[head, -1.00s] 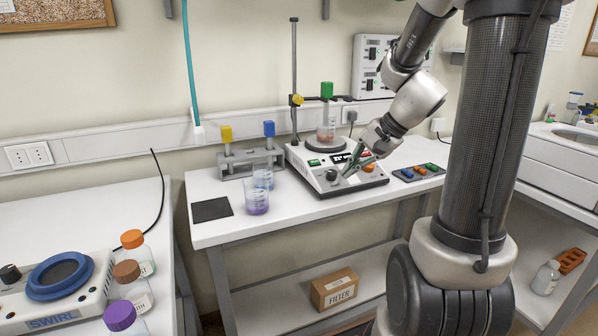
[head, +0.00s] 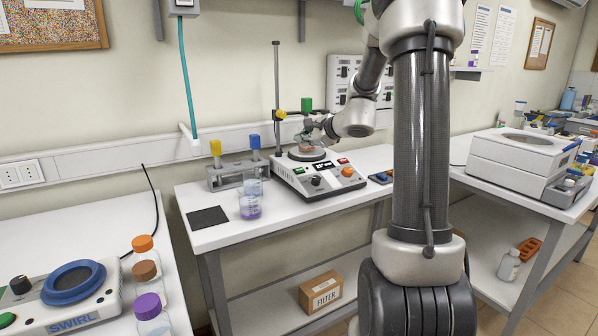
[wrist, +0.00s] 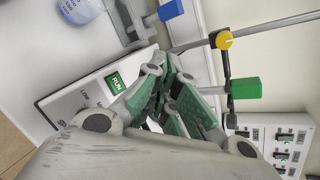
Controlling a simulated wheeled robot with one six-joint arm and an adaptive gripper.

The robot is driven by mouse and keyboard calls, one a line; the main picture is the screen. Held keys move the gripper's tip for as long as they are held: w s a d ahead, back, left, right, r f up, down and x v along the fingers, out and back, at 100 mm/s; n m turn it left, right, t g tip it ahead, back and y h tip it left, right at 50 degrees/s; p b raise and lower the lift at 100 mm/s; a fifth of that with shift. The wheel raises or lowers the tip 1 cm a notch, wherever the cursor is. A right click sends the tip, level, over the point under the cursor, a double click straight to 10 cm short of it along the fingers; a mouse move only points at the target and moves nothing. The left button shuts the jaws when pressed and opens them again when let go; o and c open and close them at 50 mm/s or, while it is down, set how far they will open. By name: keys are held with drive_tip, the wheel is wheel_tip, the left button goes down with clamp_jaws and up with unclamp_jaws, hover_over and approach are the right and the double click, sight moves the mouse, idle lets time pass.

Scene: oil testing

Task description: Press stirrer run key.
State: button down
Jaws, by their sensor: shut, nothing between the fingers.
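The stirrer is a white and dark box (head: 330,187) on the middle table, with a round plate on top and knobs and labelled keys on its sloped front. Its green run key (head: 298,171) is at the panel's upper left; in the wrist view the key (wrist: 115,82) reads RUN, left of my fingers. My gripper (head: 303,147) is over the plate end of the stirrer, behind the run key. It also fills the middle of the wrist view (wrist: 178,92), its green-padded fingers shut and empty.
A stand rod (head: 277,90) with a green clamp (head: 306,104) rises behind the stirrer. A dark key pad (head: 382,178) lies right.

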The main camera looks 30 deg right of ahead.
drive_tip(key=shift+w+f, duration=0.5)
drive_tip(key=shift+f, duration=0.9)
drive_tip(key=shift+w+f, duration=0.45)
drive_tip(key=shift+f, duration=0.9)
drive_tip(key=shift+w+f, duration=0.5)
drive_tip(key=shift+f, duration=0.9)
drive_tip(key=shift+w+f, duration=0.15)
drive_tip(key=shift+f, duration=0.2)
drive_tip(key=shift+w+f, duration=0.15)
drive_tip(key=shift+f, duration=0.25)
drive_tip(key=shift+r, duration=0.1)
drive_tip(key=shift+s+r, duration=0.3)
drive_tip(key=shift+r, duration=0.4)
drive_tip(key=shift+r, duration=0.1)
drive_tip(key=shift+s+r, duration=0.3)
drive_tip(key=shift+r, duration=0.45)
drive_tip(key=shift+s+r, duration=0.25)
drive_tip(key=shift+r, duration=0.5)
drive_tip(key=shift+s+r, duration=0.3)
drive_tip(key=shift+r, duration=0.45)
